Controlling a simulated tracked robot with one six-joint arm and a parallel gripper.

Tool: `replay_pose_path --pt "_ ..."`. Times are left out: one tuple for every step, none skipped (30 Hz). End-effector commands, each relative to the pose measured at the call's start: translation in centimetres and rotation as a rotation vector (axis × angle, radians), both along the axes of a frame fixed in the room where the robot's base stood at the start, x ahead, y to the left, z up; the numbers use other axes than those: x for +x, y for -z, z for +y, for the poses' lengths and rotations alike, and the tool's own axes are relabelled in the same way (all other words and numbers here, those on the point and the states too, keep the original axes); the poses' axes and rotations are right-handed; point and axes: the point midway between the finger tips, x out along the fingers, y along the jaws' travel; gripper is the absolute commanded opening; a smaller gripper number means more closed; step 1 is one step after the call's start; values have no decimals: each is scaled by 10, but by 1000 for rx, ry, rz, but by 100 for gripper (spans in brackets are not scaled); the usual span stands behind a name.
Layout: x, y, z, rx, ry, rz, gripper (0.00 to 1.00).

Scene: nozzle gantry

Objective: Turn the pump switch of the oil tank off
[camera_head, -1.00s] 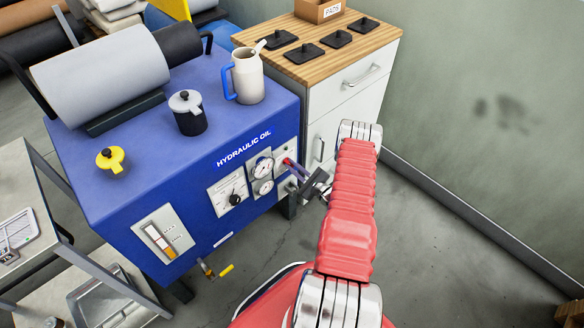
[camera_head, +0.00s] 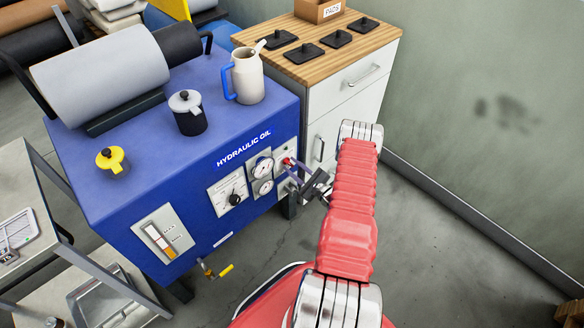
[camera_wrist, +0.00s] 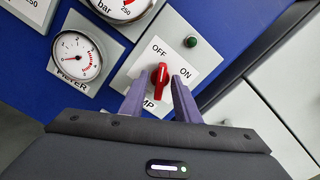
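The pump switch is a red knob (camera_wrist: 160,75) on a pale plate marked OFF and ON. In the wrist view its long axis lines up with the OFF label, which sits just above it. The ON label lies to the right. My gripper (camera_wrist: 159,82) is open, one purple finger on each side of the knob with a visible gap to each. In the head view the gripper (camera_head: 291,177) is at the right end of the blue oil tank (camera_head: 120,205), just below the red knob (camera_head: 288,161).
A green lamp (camera_wrist: 191,41) sits above the switch, with round gauges (camera_wrist: 77,56) to its left. A white cabinet (camera_head: 345,95) with a wooden top stands beside the tank. A yellow-handled valve (camera_head: 226,270) sticks out low on the tank's front. Floor to the right is clear.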

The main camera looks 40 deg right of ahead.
Motion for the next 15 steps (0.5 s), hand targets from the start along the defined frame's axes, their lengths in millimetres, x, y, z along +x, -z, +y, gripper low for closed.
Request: replay_pose_path --pt "-4 0 -1 1 1 0 29" --pt "-7 0 -1 1 1 0 29" --pt "-11 0 -1 1 3 1 29" --pt "-15 0 -2 1 3 1 29" --pt "-19 0 -2 0 4 0 29" --pt "-25 0 -2 1 4 0 29" --pt "-30 0 -2 2 4 1 29" --pt "-35 0 -3 2 4 1 29" --pt "-41 0 -3 1 4 1 29" --pt "-47 0 -3 1 4 1 29" --pt "-52 0 -3 1 4 1 29" --pt "-58 0 -3 1 4 0 29" --pt "-63 0 -3 1 4 0 29" --pt "-68 0 -4 1 4 0 29" --pt "-75 0 -4 1 4 0 29"
